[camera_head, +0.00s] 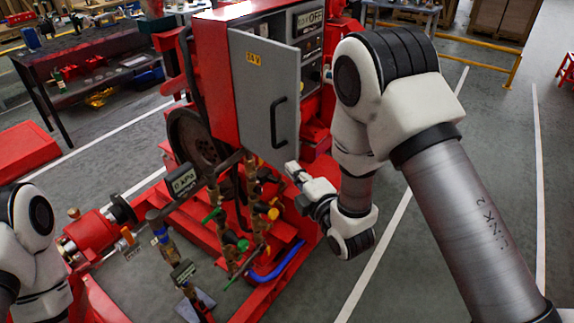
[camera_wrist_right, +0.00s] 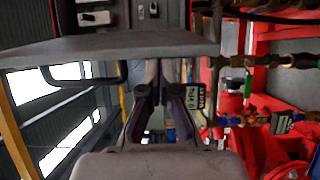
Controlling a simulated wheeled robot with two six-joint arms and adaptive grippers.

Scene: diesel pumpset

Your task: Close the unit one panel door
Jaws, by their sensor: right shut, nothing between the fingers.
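The grey unit one panel door (camera_head: 264,90) stands ajar on the red cabinet (camera_head: 215,45) in the head view. It has a yellow label and a black handle (camera_head: 277,120). In the right wrist view the door (camera_wrist_right: 110,45) crosses the upper part as a grey slab, with its handle (camera_wrist_right: 95,76) at left. My right gripper (camera_head: 293,170) is just below the door's lower right corner in the head view. It is shut and empty; its dark fingers (camera_wrist_right: 160,72) point at the door in the wrist view. I cannot tell whether they touch it. My left gripper is out of view.
Switches and a small display (camera_head: 309,20) show inside the cabinet. Red pump pipework with valves (camera_head: 240,215) lies below the door. A workbench (camera_head: 90,60) stands at back left, a yellow rail (camera_head: 480,68) at back right.

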